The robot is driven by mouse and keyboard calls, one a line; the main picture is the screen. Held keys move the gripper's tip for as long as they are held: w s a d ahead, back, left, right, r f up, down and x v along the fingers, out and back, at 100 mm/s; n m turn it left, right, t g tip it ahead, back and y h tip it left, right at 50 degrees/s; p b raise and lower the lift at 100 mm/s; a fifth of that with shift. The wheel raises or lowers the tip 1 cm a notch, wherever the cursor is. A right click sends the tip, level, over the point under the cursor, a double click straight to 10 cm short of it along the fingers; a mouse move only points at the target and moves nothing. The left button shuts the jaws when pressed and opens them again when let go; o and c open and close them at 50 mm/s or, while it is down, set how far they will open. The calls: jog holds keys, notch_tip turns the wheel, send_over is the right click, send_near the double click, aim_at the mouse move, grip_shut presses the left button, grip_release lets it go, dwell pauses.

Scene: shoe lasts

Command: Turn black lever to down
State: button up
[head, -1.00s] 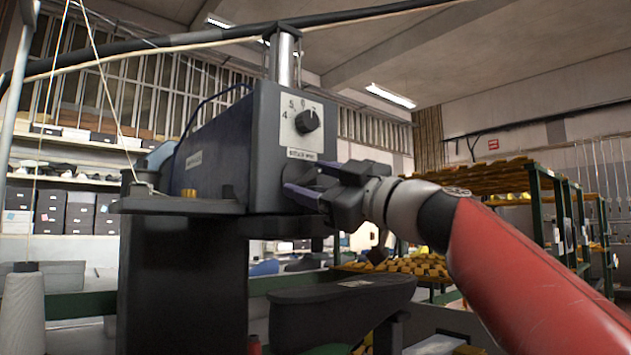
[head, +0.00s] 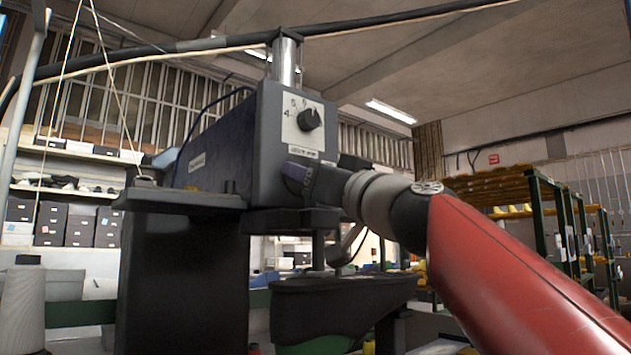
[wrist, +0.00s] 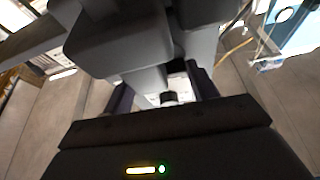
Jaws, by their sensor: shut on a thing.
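A dark grey machine (head: 262,125) with a blue side stands in the middle of the head view. My gripper (head: 298,178) is against its front face, below the dial plate, with a purple finger showing. In the wrist view, my gripper (wrist: 164,95) has its two dark fingers on either side of a small black piece (wrist: 168,97), which looks like the end of the black lever. The gripper is shut on it. In the head view the lever is hidden behind my gripper and wrist, so its angle cannot be told.
A black round dial (head: 309,119) sits on a numbered white plate above my gripper. A dark shoe-shaped arm (head: 335,305) juts out below it. A white thread cone (head: 22,300) stands at the left. A green rack (head: 545,225) stands at the right.

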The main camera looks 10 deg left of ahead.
jog(key=m+h+p, duration=0.1)
jog(key=m, duration=0.1)
jog(key=m+t+h, duration=0.1)
jog(key=m, duration=0.1)
jog(key=shift+s+a+r+p, duration=0.1)
jog(key=shift+r+p, duration=0.05)
jog(key=shift+p, duration=0.2)
jog(key=shift+m+t+h+p, duration=0.5)
jog(key=shift+m+p, duration=0.05)
jog(key=shift+m, duration=1.05)
jog(key=o, duration=1)
jog(key=b+v, duration=0.3)
jog(key=v, duration=0.5)
jog(key=shift+b, duration=0.35)
